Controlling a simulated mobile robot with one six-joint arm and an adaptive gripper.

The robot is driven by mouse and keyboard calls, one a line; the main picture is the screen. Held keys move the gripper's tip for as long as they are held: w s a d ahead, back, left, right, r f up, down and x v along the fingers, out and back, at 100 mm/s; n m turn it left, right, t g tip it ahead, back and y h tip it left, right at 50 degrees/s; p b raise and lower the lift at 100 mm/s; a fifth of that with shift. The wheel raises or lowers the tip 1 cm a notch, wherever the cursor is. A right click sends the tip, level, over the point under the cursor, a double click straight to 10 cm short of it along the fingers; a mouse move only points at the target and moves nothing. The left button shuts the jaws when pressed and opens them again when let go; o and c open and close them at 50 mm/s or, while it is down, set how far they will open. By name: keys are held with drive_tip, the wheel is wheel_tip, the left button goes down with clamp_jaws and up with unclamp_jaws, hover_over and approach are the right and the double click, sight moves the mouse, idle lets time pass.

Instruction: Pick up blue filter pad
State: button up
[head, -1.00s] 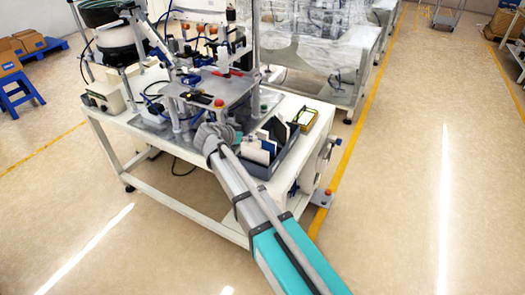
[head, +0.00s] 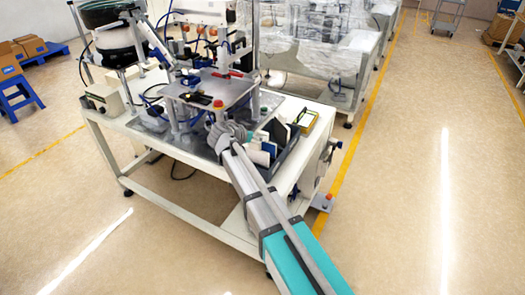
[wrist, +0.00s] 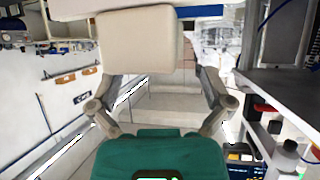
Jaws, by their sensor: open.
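A blue pad (head: 268,147) shows as a small patch among the white pads in the dark tray on the table, beside my gripper. In the wrist view, a blue strip (wrist: 205,11) shows at the top, partly hidden behind a cream block (wrist: 140,42); I cannot tell whether it is the filter pad. My gripper (wrist: 160,80) is open, with its fingers apart and the cream block ahead between and above them. Nothing is visibly gripped. In the head view my arm hides part of the tray.
The dark tray (head: 287,150) holds several white and dark pads. A yellow-edged box (head: 306,119) stands behind it. The assembly fixture (head: 212,88) and its posts crowd the white table (head: 165,143) to the left. Open floor (head: 400,180) lies to the right.

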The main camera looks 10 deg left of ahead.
sight(261, 134)
drive_tip(key=shift+b+x, duration=0.8)
drive_tip(key=shift+x, duration=1.3)
drive_tip(key=shift+w+r, duration=0.1)
drive_tip(key=shift+c, duration=0.3)
drive_tip(key=c, duration=1)
